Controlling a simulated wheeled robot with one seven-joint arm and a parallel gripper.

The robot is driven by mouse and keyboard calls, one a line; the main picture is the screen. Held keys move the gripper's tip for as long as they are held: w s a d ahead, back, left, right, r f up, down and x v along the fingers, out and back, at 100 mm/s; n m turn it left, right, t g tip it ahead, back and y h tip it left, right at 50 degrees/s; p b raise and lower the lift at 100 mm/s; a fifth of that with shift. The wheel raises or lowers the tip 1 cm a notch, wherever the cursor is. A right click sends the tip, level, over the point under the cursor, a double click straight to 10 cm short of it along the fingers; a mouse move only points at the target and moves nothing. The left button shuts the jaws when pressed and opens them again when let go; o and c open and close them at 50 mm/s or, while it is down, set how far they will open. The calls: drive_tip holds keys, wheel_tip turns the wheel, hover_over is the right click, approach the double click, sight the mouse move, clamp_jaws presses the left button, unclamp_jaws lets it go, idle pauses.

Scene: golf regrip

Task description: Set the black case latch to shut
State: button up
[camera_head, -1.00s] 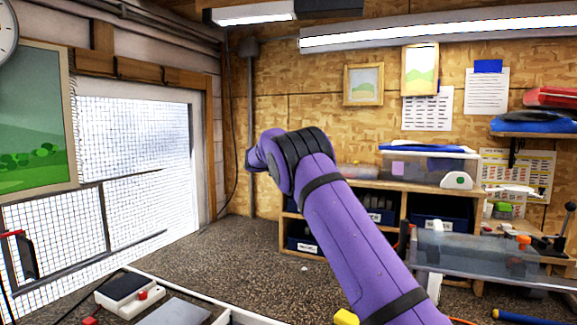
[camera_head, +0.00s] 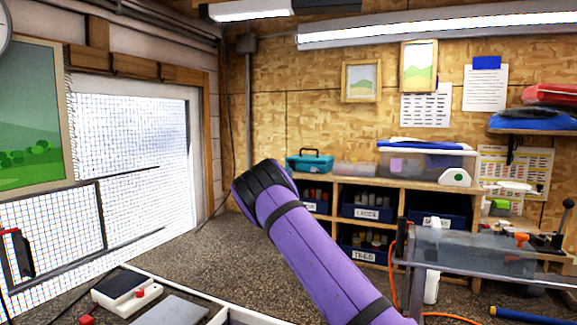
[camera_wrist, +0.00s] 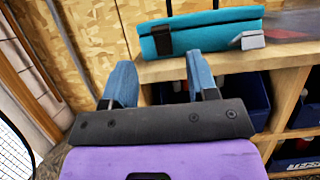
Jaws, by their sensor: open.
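The teal case (camera_head: 310,162) sits on top of the wooden shelf unit at the back, and it is close in the wrist view (camera_wrist: 215,28). Its black latch (camera_wrist: 162,40) is on the left part of the front face. I cannot tell for sure whether this latch is shut. A grey latch (camera_wrist: 248,41) juts out at the right of the front. My gripper (camera_wrist: 160,68) is open and empty, its two blue fingers pointing toward the case, with the black latch between and beyond them. In the head view my gripper is hidden behind my purple arm.
Dark blue bins (camera_head: 367,205) fill the shelf unit (camera_head: 335,188) below the case. A clear lidded box (camera_head: 425,165) stands on the shelf right of the case. A clear-sided bench unit (camera_head: 490,250) is at right. The plywood wall is close behind.

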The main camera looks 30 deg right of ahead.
sight(289, 162)
drive_tip(key=shift+x, duration=3.4)
drive_tip(key=c, duration=0.9)
